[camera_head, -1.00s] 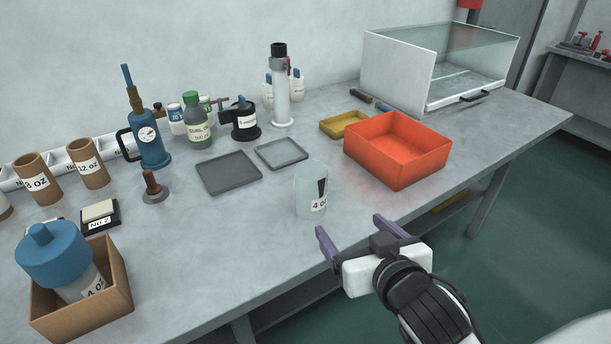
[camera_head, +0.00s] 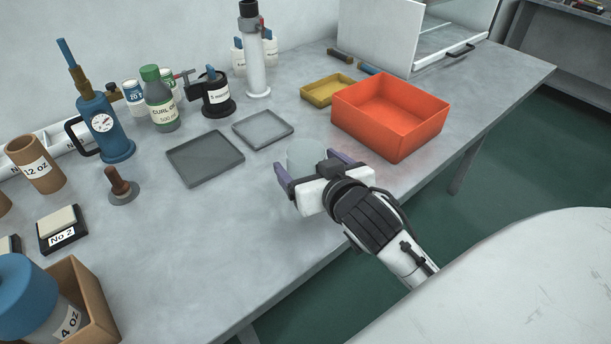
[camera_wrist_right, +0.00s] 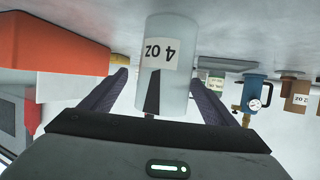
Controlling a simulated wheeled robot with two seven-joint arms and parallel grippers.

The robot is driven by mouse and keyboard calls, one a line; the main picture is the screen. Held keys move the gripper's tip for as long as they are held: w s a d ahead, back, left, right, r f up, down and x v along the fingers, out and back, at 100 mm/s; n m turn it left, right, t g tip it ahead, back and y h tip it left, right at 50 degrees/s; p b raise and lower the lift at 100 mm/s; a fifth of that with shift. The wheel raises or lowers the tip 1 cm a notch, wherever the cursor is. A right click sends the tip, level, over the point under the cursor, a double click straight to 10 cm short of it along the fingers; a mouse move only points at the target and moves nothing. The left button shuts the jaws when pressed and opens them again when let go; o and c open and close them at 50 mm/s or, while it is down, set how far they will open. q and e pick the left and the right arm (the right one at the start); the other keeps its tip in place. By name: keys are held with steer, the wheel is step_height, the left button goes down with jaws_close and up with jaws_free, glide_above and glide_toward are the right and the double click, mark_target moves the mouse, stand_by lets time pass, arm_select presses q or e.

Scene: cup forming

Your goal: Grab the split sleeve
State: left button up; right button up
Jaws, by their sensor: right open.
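The split sleeve (camera_head: 303,155) is a translucent pale cylinder with a "4 oz" label and a dark slit. It stands on the table, partly hidden behind my right gripper in the head view. In the right wrist view the sleeve (camera_wrist_right: 166,70) appears upside down, between the two purple fingers. My right gripper (camera_head: 312,168) is open, with a finger on either side of the sleeve. A gap shows between each finger and the sleeve in the wrist view, so the fingers do not appear closed on it. My left gripper is not in view.
An orange bin (camera_head: 392,120) stands right of the sleeve, with a yellow tray (camera_head: 327,92) behind it. Two grey trays (camera_head: 205,158) lie to the left. A cardboard box (camera_head: 92,296) with a blue-topped item is at the front left. The table's front middle is clear.

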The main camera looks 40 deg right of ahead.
mark_target(300, 157)
steer(key=x, duration=0.4)
steer(key=shift+w+a+r, duration=0.1)
steer(key=shift+w+a, duration=0.1)
steer(key=c, duration=1.1)
